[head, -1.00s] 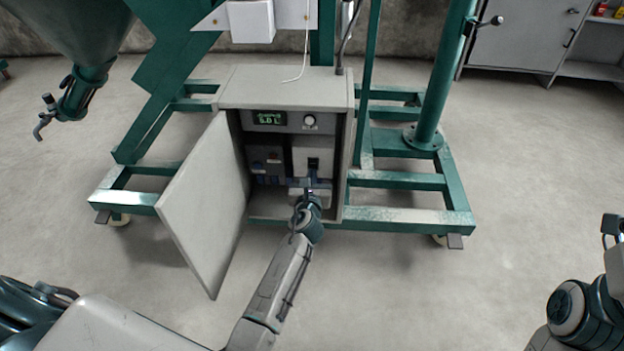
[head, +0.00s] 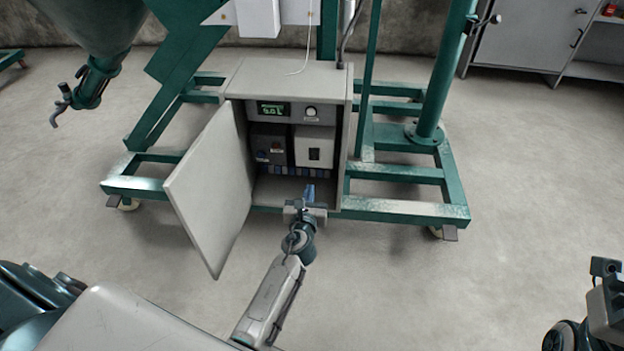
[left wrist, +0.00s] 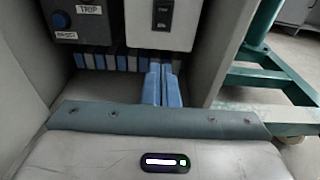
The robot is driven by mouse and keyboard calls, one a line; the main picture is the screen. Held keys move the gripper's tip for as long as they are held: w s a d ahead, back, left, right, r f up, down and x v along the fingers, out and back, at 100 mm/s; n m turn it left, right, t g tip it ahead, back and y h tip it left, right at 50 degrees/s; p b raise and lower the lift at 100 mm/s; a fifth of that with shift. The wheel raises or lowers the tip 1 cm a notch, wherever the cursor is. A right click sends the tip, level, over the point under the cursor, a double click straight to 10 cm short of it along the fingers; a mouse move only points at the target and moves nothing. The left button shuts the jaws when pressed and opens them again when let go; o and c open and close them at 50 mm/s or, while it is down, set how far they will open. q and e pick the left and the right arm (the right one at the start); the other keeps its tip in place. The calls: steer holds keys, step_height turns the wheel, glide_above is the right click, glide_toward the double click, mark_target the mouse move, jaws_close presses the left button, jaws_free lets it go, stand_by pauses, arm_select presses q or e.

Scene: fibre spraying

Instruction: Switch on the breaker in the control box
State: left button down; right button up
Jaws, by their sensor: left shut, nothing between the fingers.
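The control box (head: 288,77) stands open, its door (head: 212,190) swung out to the left. Inside on the right is a light breaker housing (head: 314,140) with a black switch (head: 314,154), also at the top of the left wrist view (left wrist: 163,14). I cannot tell the switch position for certain. My left gripper (head: 309,192) is low at the box's front opening, below and in front of the breaker, apart from it. Its blue fingers (left wrist: 162,85) are together and empty. Only part of my right arm shows at the right edge; its fingers are not visible.
A lit green display (head: 272,109) and a knob (head: 310,112) sit above the breaker. A dark unit with a blue button (left wrist: 60,19) and a TRIP label is to its left. Several blue terminals (left wrist: 105,60) line the space below. The green frame (head: 400,208) surrounds the box.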

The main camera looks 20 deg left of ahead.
arm_select(q)
steer(key=shift+f+v, duration=0.25)
steer(key=shift+v, duration=0.85)
steer(key=shift+f+v, duration=0.2)
steer(key=shift+v, duration=0.9)
